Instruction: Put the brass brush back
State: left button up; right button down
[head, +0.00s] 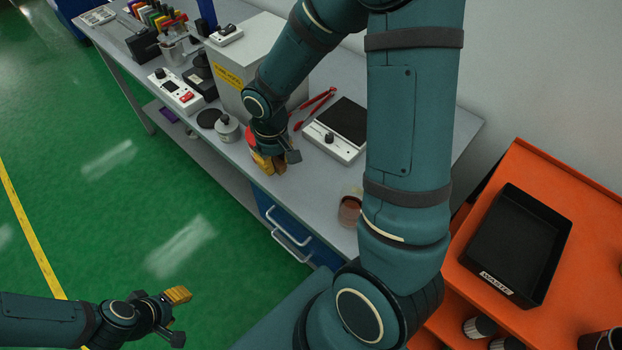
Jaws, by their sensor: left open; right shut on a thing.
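My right gripper (279,161) is low over the grey bench, in front of the grey box. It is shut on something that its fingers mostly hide. A small red part (251,137) shows at its left side; I cannot tell if this belongs to the held thing. I cannot make out the brass brush clearly. My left gripper (178,317) is open and empty, over the green floor at the lower left, well away from the bench.
The grey bench (330,184) holds a grey box (236,62), red-handled pliers (316,108), a white device with a black plate (337,131), a small metal pot (228,129) and a brown jar (349,211). An orange cart (575,285) with a black waste tray (513,243) stands right.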

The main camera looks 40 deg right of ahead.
jog(key=r, duration=0.2)
send_over(306, 180)
notch_tip(306, 180, down, 10)
jog(key=b, duration=0.2)
jog(key=shift+b, duration=0.4)
pick_arm(q)
jog(key=f, duration=0.1)
jog(key=s+f, duration=0.1)
jog(key=f, duration=0.1)
jog(key=shift+s+d, duration=0.1)
jog(key=shift+d, duration=0.1)
pick_arm(e)
jog(key=shift+s, duration=0.1)
jog(key=c, duration=0.9)
grip_release()
jog(key=shift+f, duration=0.1)
jog(key=shift+c, duration=0.2)
pick_arm(q)
jog(key=shift+f, duration=0.1)
